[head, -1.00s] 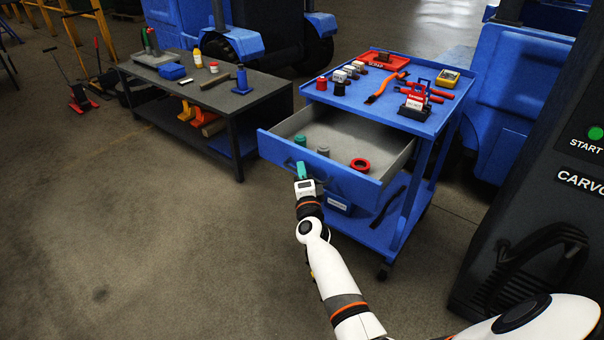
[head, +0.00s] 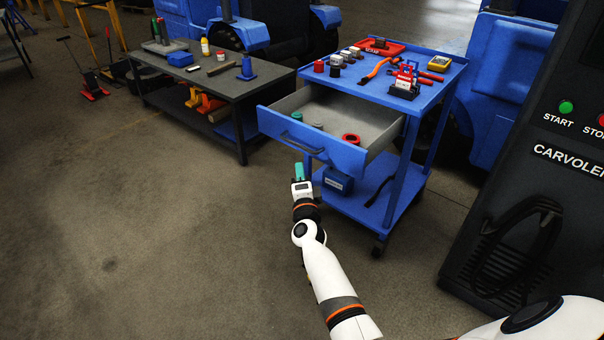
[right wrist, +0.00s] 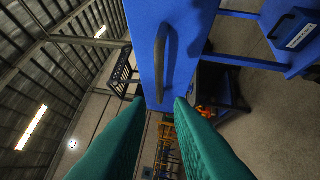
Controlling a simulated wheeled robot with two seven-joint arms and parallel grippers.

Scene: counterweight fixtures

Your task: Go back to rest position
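My right gripper (head: 299,171) has teal fingers and is in front of the blue trolley's open drawer (head: 352,159). In the head view it appears just below the drawer's dark handle (head: 302,144). In the right wrist view the two fingertips (right wrist: 160,101) stand apart with nothing between them. The handle (right wrist: 162,55) shows beyond them on the blue drawer front (right wrist: 183,28), clear of the fingers. My right arm reaches forward from the lower right of the head view. My left gripper is not in view.
The trolley top (head: 388,88) holds tools, spools and a red tray. A red ring (head: 351,139) lies in the drawer. A dark workbench (head: 231,87) stands behind left. A black machine (head: 540,190) stands close on the right.

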